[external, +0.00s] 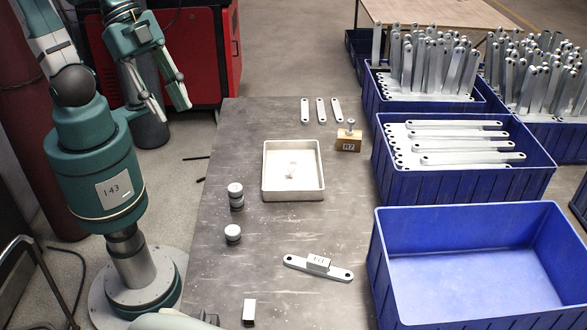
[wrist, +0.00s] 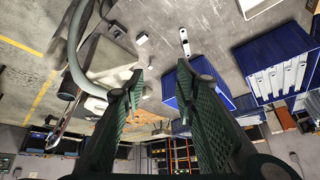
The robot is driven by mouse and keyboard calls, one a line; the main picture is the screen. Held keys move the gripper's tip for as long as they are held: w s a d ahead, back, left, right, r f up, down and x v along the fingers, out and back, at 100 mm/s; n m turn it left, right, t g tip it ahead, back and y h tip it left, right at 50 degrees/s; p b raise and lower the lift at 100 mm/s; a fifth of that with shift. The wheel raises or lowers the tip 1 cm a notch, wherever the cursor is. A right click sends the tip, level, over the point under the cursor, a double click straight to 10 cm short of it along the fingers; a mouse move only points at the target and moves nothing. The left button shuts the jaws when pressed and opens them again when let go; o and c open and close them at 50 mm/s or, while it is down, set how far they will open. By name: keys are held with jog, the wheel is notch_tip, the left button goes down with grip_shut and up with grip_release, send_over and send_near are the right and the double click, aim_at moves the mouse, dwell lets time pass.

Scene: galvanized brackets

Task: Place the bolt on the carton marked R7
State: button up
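The bolt (external: 350,127) is a small grey metal piece standing on top of the carton marked R7 (external: 348,144), a small tan block near the back right of the table in the external view. My gripper (external: 169,114) is at the upper left of the external view, off the table's left side and far from the bolt and carton. Its green fingers are spread apart with nothing between them. The wrist view also shows the open gripper (wrist: 158,82) with a clear gap between its textured pads. I cannot make out the bolt in the wrist view.
A cream tray (external: 293,196) sits mid-table with small light pieces inside. Flat brackets lie behind it. Dark-and-white round pieces (external: 233,233) stand left. A bracket (external: 337,274) with a small labelled block lies in front. Blue crates (external: 460,186) line the right side, one empty.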

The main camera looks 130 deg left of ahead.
jog(key=s+d+f+t+h, duration=0.1)
jog(key=s+d+f, duration=0.1)
jog(key=s+d, duration=0.4)
jog(key=shift+d+f, duration=0.4)
jog(key=shift+d, duration=0.15)
jog(key=shift+s, duration=0.1)
dwell(0.8)
